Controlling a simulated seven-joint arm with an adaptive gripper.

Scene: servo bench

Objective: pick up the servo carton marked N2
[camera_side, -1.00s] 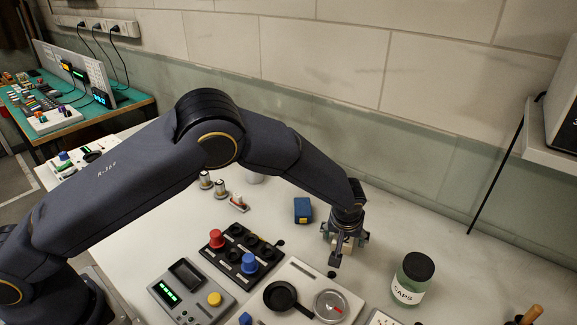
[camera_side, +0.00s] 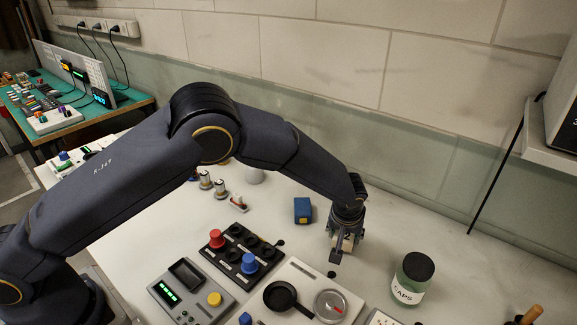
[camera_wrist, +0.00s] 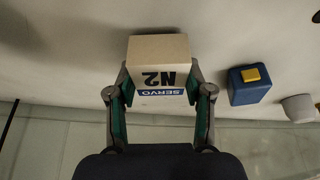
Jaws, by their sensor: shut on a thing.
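The servo carton marked N2 (camera_wrist: 160,62) is a small beige box with a blue SERVO label, upside down in the wrist view. It sits between the two fingers of my gripper (camera_wrist: 160,98), which are shut on its sides. In the side view my gripper (camera_side: 345,240) points down at the white bench, right of the middle. The carton (camera_side: 346,243) shows there only in part between the fingers. I cannot tell whether it touches the bench.
A small blue box with a yellow patch (camera_side: 303,210) stands left of my gripper. A CAPS jar (camera_side: 412,278) with a black lid stands to the right. A tray with a black pan (camera_side: 281,296) and a panel with red and blue knobs (camera_side: 242,255) lie nearer the camera.

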